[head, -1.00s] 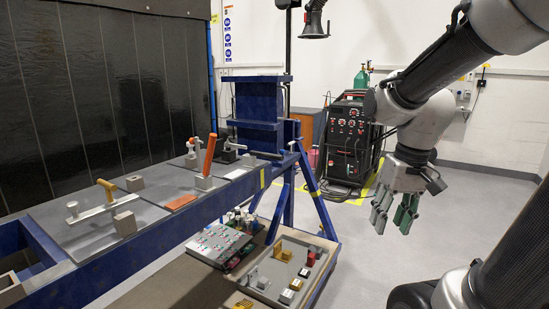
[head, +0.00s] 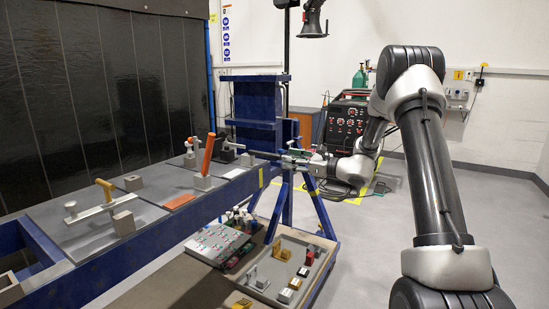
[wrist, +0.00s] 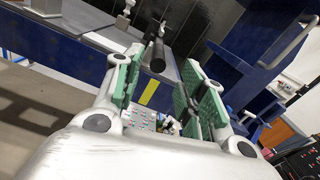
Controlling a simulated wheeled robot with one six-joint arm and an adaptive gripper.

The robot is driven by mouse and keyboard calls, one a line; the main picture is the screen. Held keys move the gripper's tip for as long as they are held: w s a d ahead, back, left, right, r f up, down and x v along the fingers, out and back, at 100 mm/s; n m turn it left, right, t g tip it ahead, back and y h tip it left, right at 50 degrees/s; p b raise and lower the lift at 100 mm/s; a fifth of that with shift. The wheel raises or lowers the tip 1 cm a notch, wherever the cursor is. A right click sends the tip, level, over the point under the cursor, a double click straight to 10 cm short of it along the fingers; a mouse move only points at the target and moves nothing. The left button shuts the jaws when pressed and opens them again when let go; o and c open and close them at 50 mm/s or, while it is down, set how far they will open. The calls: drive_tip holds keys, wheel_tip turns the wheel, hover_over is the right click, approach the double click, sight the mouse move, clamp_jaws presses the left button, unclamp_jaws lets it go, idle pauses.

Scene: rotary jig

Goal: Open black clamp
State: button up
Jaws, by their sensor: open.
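The black clamp (head: 233,146) sits near the far end of the blue jig table. Its black handle lies low and points out toward the table's edge. In the wrist view the black handle (wrist: 157,58) shows ahead, between and beyond my green-padded fingers. My gripper (head: 293,155) is open and empty, to the right of the clamp in the head view and apart from it. In the wrist view my gripper (wrist: 160,88) has its two fingers spread either side of the handle's line.
An orange-handled clamp (head: 208,154) stands upright nearer on the table, with a yellow-handled clamp (head: 105,190) further left. A blue upright frame (head: 258,110) rises behind the table end. A parts tray (head: 290,262) and a control panel (head: 217,243) lie below. Floor at right is clear.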

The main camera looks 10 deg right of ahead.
sight(263, 154)
drive_tip(key=x, duration=0.7)
drive_tip(key=shift+w+a, duration=0.15)
drive_tip(key=shift+a, duration=0.1)
clamp_jaws()
